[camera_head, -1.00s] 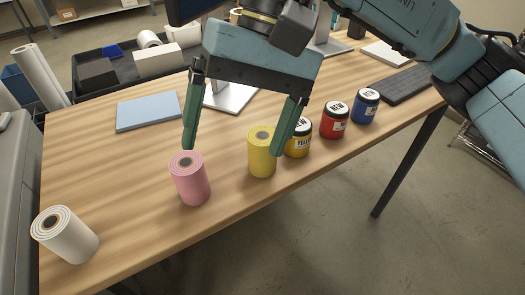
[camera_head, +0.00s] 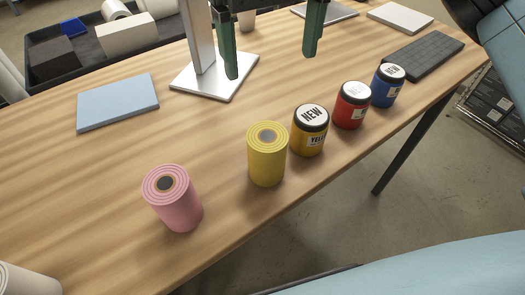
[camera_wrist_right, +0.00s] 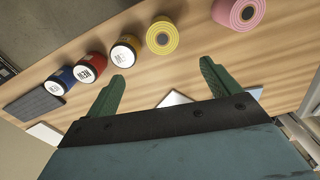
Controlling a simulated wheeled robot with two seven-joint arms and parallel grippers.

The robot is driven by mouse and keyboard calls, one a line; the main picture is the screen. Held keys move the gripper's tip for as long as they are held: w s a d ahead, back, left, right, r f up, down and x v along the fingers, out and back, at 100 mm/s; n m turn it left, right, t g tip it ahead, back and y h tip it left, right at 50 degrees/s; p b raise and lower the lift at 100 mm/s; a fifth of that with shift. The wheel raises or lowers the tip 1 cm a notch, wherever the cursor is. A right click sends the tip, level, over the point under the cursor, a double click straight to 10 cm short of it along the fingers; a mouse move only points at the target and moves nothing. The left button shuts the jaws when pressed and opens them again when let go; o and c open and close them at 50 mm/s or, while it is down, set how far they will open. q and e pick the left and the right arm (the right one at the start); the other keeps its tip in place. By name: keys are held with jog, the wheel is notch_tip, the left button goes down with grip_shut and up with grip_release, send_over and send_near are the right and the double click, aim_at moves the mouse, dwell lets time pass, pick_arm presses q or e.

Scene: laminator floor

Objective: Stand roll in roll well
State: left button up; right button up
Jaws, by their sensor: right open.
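A pink roll (camera_head: 173,198) stands upright on the wooden table in the head view, left of a yellow roll (camera_head: 267,154) that also stands upright. A white roll (camera_head: 27,281) shows only partly at the lower left corner. In the right wrist view the yellow roll (camera_wrist_right: 162,36) and pink roll (camera_wrist_right: 239,11) lie beyond the fingertips. My right gripper (camera_head: 270,66) is open and empty, above the table behind the yellow roll; its fingers also show in the right wrist view (camera_wrist_right: 163,77). No roll well can be made out. My left gripper is not in view.
Yellow (camera_head: 310,131), red (camera_head: 351,105) and blue (camera_head: 389,85) jars stand in a row right of the yellow roll. A metal stand base (camera_head: 214,82), a blue pad (camera_head: 118,102), a keyboard-like dark block (camera_head: 424,55) and a dark tray (camera_head: 72,73) lie behind.

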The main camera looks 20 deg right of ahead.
jog(key=b, duration=0.3)
send_over(268, 136)
notch_tip(268, 136, down, 4)
jog(key=f, duration=0.8)
jog(key=shift+w+d, duration=0.2)
jog(key=shift+d, duration=0.05)
jog(key=shift+s+a+f+p, duration=0.15)
jog(key=shift+f+p, duration=0.35)
jog(key=shift+f, duration=1)
jog(key=shift+a+f+p, duration=0.1)
jog(key=shift+f+p, duration=0.35)
jog(key=shift+f, duration=1)
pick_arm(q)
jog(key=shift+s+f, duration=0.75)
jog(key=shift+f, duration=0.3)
pick_arm(e)
jog(key=shift+c, duration=0.5)
jog(key=c, duration=1.2)
